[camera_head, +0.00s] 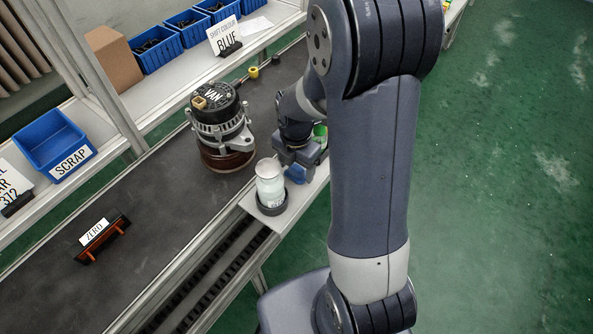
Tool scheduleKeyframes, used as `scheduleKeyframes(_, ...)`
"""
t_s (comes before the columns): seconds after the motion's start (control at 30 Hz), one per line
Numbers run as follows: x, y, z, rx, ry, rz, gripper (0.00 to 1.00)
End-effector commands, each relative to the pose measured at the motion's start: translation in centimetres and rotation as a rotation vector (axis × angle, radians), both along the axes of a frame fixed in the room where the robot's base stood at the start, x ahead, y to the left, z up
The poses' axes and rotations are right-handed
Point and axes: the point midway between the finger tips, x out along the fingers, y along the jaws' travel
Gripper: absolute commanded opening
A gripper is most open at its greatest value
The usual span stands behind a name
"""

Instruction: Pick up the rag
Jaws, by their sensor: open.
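A small blue patch, which looks like the rag (296,174), shows on the small side shelf just below my gripper. Most of it is hidden by the gripper and arm. My gripper (296,158) points down over the shelf, right behind the white jar, with its fingers at or just above the blue patch. It is open. I cannot tell whether the fingers touch the rag.
A white jar (270,185) in a dark round holder stands close in front of my gripper. A green item (320,131) is partly hidden behind the arm. An alternator (219,120) stands on the dark conveyor (160,205) to the left. A ZERO sign (96,233) stands nearer.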

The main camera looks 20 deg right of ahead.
Motion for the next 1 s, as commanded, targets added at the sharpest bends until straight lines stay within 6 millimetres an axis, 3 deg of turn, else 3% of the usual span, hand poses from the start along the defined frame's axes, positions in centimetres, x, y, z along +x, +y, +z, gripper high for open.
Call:
scheduleKeyframes(0.13, 0.01, -0.01, 0.02, 0.000, 0.000, 0.000, 0.67)
scheduleKeyframes(0.7, 0.01, 0.00, 0.05, 0.000, 0.000, 0.000, 0.21)
scheduleKeyframes(1.0, 0.06, 0.00, 0.45, 0.000, -0.001, 0.000, 0.19)
